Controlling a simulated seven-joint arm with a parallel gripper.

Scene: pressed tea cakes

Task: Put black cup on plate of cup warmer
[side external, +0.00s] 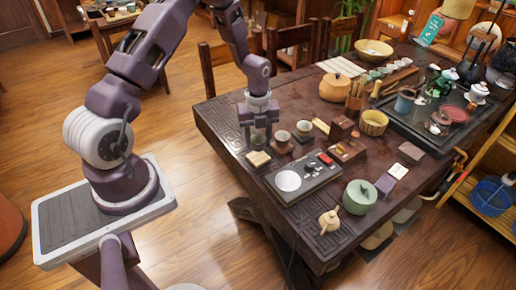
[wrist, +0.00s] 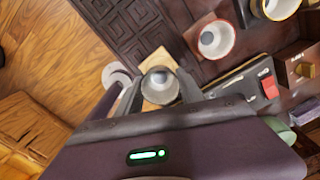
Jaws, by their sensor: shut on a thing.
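My gripper (wrist: 160,90) is shut on a small cup with a dark grey outside and a pale inside (wrist: 159,83), seen between the fingers in the wrist view. In the side view my gripper (side external: 258,143) points down over a light wooden coaster (side external: 258,159), and the held cup is hard to make out there. The coaster (wrist: 156,59) shows behind the cup in the wrist view; I cannot tell whether they touch. The cup warmer (side external: 315,176) is a dark flat box right of and nearer than my gripper. Its round pale plate (side external: 288,181) is bare.
Two pale cups stand on coasters right of my gripper, one close by (side external: 282,137) and one farther (side external: 304,127). A red button (side external: 325,158) is on the warmer. The table's left edge is near.

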